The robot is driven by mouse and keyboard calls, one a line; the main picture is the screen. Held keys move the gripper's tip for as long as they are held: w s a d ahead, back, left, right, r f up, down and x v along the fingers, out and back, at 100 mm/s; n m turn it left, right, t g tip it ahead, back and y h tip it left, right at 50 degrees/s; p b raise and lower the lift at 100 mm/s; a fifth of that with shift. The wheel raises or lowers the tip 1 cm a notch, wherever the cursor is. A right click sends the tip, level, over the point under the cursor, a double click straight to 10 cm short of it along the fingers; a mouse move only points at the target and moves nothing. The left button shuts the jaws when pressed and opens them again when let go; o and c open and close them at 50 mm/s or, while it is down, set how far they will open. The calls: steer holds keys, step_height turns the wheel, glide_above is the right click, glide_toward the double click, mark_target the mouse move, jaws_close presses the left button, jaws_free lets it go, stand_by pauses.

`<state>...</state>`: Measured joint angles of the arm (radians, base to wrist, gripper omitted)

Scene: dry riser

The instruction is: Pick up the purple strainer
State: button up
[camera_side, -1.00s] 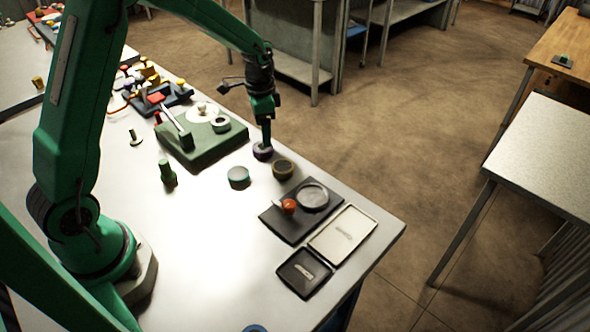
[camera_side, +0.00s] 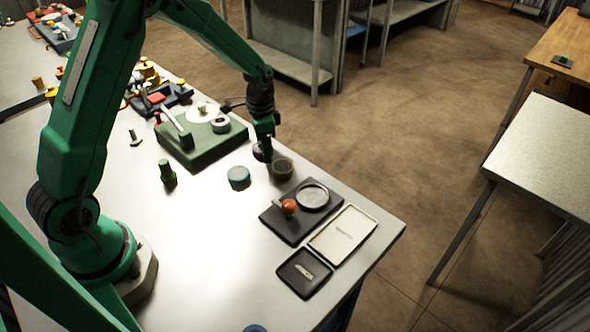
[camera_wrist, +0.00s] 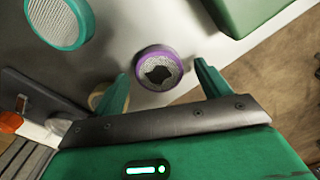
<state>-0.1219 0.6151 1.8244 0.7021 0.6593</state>
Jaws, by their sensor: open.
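The purple strainer (camera_wrist: 158,69) is a round purple ring with pale mesh and a dark irregular patch in its middle. It lies on the pale table ahead of my gripper (camera_wrist: 163,88) in the wrist view, in line with the gap between the fingers. My gripper is open and empty, with one finger at each side of that gap. In the side view the strainer (camera_side: 257,153) is partly hidden behind my gripper (camera_side: 267,157), whose tips are low beside it. I cannot tell whether they touch the table.
A teal strainer (camera_side: 239,177) and a brownish one (camera_side: 282,168) lie close by. A green block (camera_side: 203,144) with round parts stands behind left. A dark tray (camera_side: 286,228) with a red-orange knob lies nearer. The table edge is close on the right.

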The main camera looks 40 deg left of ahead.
steer(key=c, duration=1.1)
steer(key=shift+r, duration=0.15)
steer(key=shift+r, duration=0.5)
step_height(320, 180, up, 3)
steer(key=shift+d+r, duration=0.1)
steer(key=shift+d, duration=0.05)
steer(key=s+d+r, duration=0.4)
steer(key=d+r, duration=0.2)
steer(key=d, duration=0.4)
steer(key=shift+s+d+r, duration=0.2)
steer(key=shift+s+r, duration=0.1)
steer(key=shift+s, duration=0.05)
